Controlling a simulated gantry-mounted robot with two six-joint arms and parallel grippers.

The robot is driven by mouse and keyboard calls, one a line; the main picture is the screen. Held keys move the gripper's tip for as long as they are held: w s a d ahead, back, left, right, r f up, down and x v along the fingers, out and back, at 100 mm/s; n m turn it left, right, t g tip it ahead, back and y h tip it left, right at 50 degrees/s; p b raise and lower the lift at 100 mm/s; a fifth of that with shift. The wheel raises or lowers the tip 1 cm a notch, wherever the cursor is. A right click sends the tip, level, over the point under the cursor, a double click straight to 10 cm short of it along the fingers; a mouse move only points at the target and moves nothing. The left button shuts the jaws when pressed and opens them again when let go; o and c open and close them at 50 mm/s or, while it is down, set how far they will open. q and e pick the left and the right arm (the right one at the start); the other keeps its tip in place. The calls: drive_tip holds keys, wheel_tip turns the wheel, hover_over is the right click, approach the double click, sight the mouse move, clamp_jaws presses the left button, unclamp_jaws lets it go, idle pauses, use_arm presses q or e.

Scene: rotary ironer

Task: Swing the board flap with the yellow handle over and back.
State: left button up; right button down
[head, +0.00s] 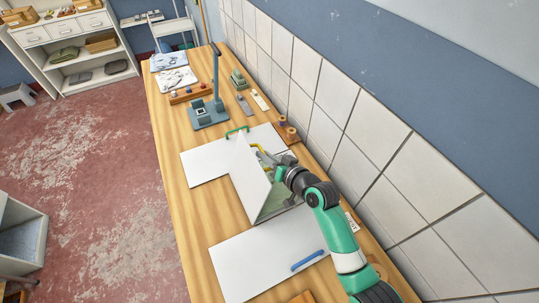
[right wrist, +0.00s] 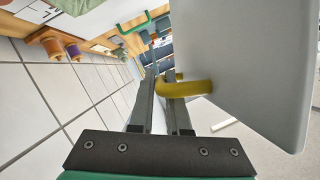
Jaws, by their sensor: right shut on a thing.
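The white board flap (head: 249,178) with the yellow handle stands raised on edge from the table, between two flat white panels. Its yellow handle (head: 260,149) is on the side facing the wall. My right gripper (head: 274,161) reaches in from the wall side and is shut on the yellow handle. In the right wrist view, the fingers (right wrist: 164,88) close around one end of the yellow handle (right wrist: 190,87), with the flap (right wrist: 245,65) close on the right. My left gripper is not in view.
A white panel with a green handle (head: 237,129) lies beyond the flap, and one with a blue handle (head: 307,260) lies nearer. A grey-blue stand (head: 208,113) and thread spools (head: 291,134) stand farther along. The tiled wall (head: 380,150) runs close on the right.

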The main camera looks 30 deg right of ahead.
drive_tip(key=shift+s+f, duration=0.1)
drive_tip(key=shift+f, duration=0.35)
drive_tip(key=c, duration=1.3)
unclamp_jaws()
drive_tip(key=shift+o, duration=0.7)
drive_tip(key=shift+d+r, duration=0.1)
drive_tip(key=shift+r, duration=0.05)
drive_tip(key=shift+r, duration=0.1)
drive_tip(key=p+v, duration=0.3)
drive_tip(key=v, duration=0.8)
drive_tip(key=shift+s, duration=0.2)
